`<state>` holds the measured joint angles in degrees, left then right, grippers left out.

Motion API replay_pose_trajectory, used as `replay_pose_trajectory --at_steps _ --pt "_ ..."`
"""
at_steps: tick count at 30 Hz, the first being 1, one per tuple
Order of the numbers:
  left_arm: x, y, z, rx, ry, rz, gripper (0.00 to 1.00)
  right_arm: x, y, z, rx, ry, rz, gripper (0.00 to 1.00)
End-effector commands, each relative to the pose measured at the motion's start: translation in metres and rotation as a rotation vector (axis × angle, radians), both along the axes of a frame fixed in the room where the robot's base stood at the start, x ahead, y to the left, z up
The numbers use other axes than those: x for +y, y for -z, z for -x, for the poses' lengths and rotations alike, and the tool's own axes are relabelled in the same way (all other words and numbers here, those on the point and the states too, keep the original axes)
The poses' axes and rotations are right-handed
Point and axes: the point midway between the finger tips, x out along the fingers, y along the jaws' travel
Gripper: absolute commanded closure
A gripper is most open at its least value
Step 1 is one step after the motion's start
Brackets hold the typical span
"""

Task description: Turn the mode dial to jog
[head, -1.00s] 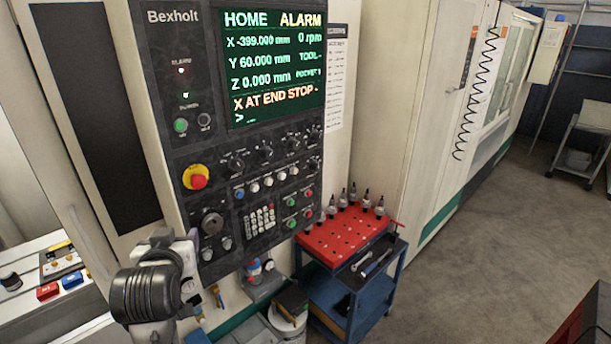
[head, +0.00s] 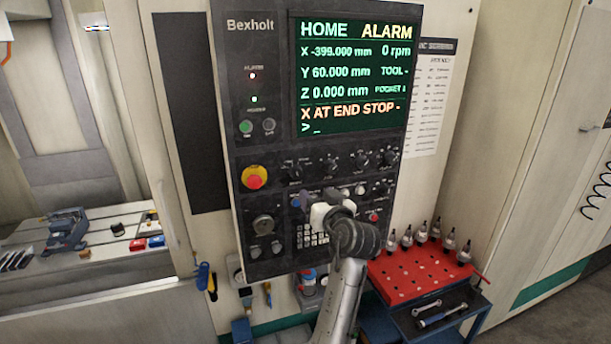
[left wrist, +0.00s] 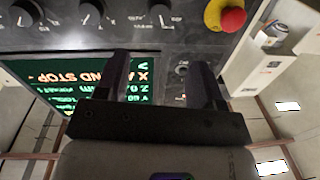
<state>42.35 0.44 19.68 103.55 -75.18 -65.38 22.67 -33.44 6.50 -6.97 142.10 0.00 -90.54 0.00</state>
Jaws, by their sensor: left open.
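The black control panel (head: 270,200) carries a row of black knobs: a leftmost knob (head: 291,172), a second knob (head: 328,163) and more to the right. Their labels are too small to tell which is the mode dial. In the left wrist view, which is upside down, a knob (left wrist: 160,14) and others show at the top edge. My left gripper (head: 318,203) is in front of the panel, just below the knob row, covering some buttons. In the left wrist view its fingers (left wrist: 160,65) are apart with nothing between them. My right gripper is not in view.
A red and yellow emergency stop (head: 254,177) sits left of the knobs. The screen (head: 350,80) reads HOME, ALARM and X AT END STOP. A red tool tray (head: 410,275) with upright holders stands on a blue cart at lower right. A key switch (head: 263,226) is lower left.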

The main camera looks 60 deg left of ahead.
Motion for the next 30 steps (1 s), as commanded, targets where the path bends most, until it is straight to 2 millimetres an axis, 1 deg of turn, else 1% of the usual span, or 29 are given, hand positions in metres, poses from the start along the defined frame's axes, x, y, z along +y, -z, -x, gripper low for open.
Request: replay_pose_trajectory --at_steps 3,12,18,24,30 --pt "0.02 -0.004 -0.003 0.003 -0.003 -0.001 0.38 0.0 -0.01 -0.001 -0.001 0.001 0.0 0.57" --pt "0.075 -0.003 -0.013 0.003 -0.001 0.001 0.38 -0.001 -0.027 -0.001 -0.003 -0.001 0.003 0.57" --pt "0.102 -0.002 -0.019 0.003 0.0 0.002 0.38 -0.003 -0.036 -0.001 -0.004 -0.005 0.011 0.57" --pt "0.118 -0.001 -0.022 0.003 0.001 0.003 0.38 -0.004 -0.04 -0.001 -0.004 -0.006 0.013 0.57" --pt "0.122 0.0 -0.023 0.001 0.002 0.002 0.38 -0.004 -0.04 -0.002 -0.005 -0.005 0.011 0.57"
